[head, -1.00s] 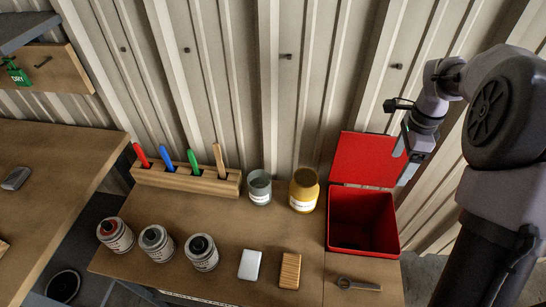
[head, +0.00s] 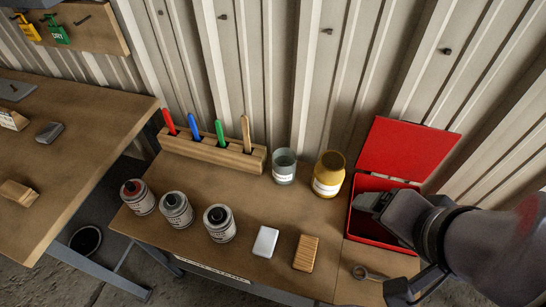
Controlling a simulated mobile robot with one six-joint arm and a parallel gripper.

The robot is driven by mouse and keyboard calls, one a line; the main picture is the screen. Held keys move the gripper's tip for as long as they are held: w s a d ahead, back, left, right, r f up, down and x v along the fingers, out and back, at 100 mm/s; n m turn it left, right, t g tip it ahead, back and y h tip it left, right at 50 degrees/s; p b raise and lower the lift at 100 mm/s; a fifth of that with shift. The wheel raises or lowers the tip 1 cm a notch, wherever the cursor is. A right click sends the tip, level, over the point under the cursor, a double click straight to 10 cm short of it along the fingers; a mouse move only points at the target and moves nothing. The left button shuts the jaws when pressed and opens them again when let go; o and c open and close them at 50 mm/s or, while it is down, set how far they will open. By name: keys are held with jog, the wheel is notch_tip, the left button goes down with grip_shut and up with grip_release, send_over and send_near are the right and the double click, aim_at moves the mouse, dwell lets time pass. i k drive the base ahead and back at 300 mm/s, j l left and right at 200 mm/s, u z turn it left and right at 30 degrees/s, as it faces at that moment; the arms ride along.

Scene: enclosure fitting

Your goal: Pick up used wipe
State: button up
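I cannot make out a used wipe for certain in the head view. A white, flat, rounded piece (head: 265,241) lies on the bench near its front edge, beside a striped wooden block (head: 306,253); I cannot tell whether it is cloth. My gripper (head: 368,202) is over the open red box (head: 372,231), pointing left. My gripper and wrist hide much of the box's inside, so I cannot see what lies in it or whether the fingers hold anything. The red lid (head: 408,147) stands raised behind.
A grey jar (head: 284,167) and a yellow jar (head: 328,175) stand left of the box. Several labelled cans (head: 176,209) and a wooden rack (head: 211,151) with coloured handles stand further left. A ring-ended metal tool (head: 368,273) lies in front of the box. Another table (head: 70,165) is at left.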

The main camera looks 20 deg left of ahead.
aim_at(50, 132)
jog(key=u, duration=2.35)
jog(key=i+j+u, duration=0.4)
jog(key=j, duration=0.15)
jog(key=i+j+u, duration=0.25)
jog(key=j+u, duration=0.2)
jog(key=i+j+u, duration=0.4)
jog(key=i+z, duration=0.4)
jog(key=i, duration=0.2)
jog(key=i+j+z, duration=0.15)
jog(key=i+z, duration=0.3)
jog(key=i+j+z, duration=0.4)
jog(key=i, duration=0.25)
jog(key=i+j+z, duration=0.45)
jog(key=i+l+z, duration=0.1)
jog(key=i+z, duration=0.15)
jog(key=z, duration=0.2)
jog(key=i+z, duration=0.25)
jog(key=z, duration=0.2)
jog(key=i+j+z, duration=0.1)
jog(key=i+z, duration=0.2)
jog(key=z, duration=0.15)
